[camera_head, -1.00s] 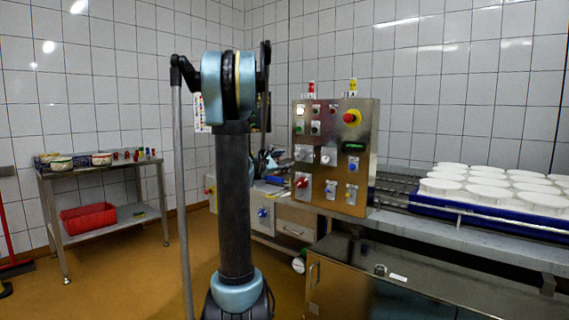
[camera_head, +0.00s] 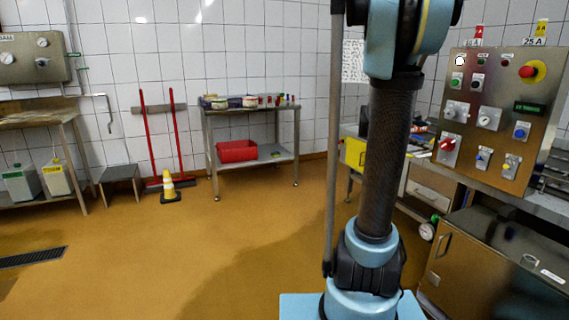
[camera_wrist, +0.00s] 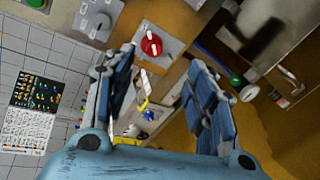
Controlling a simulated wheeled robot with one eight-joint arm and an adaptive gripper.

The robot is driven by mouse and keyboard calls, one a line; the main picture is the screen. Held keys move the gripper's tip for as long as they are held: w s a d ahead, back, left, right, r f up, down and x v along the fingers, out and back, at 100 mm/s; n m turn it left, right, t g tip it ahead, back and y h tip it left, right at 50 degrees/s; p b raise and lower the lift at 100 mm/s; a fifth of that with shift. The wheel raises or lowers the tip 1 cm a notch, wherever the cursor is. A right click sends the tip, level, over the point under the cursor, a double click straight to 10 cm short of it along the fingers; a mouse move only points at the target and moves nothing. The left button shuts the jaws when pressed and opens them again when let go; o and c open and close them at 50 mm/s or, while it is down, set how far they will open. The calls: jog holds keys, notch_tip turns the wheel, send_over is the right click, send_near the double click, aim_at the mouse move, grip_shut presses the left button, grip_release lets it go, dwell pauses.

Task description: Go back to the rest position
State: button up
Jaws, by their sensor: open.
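My gripper (camera_wrist: 168,108) shows in the wrist view with its two blue-padded fingers spread apart. It is open, and nothing is between the fingers. Beyond it the wrist view shows part of a control panel with a red rotary switch (camera_wrist: 151,44), a wooden-looking cabinet front and the orange floor. In the head view my arm stands upright right of centre, and my gripper is out of the picture there.
The steel control panel (camera_head: 502,118) stands close to the right of my arm. A steel cabinet (camera_head: 490,262) is below it. The floor (camera_head: 150,260) at left is clear.

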jog(key=s+a+f+m+g+y, duration=0.1)
jog(key=s+a+f+m+y, duration=0.1)
jog(key=s+a+f+y, duration=0.2)
jog(key=s+a+f+m+g+y, duration=0.1)
jog(key=s+a+f+m+y, duration=0.2)
jog(key=s+a+f, duration=0.8)
jog(key=s+a+f+m+g+y, duration=0.1)
jog(key=s+a+f+m+y, duration=0.2)
jog(key=s+a, duration=1)
jog(key=a+f+y, duration=0.3)
jog(key=a+f, duration=0.1)
jog(key=f, duration=0.1)
jog(key=shift+s+a+f, duration=0.2)
jog(key=shift+s+a, duration=0.05)
jog(key=shift+s, duration=0.15)
jog(key=shift+w, duration=0.1)
jog(key=shift+w+f, duration=0.2)
jog(key=shift+w, duration=0.15)
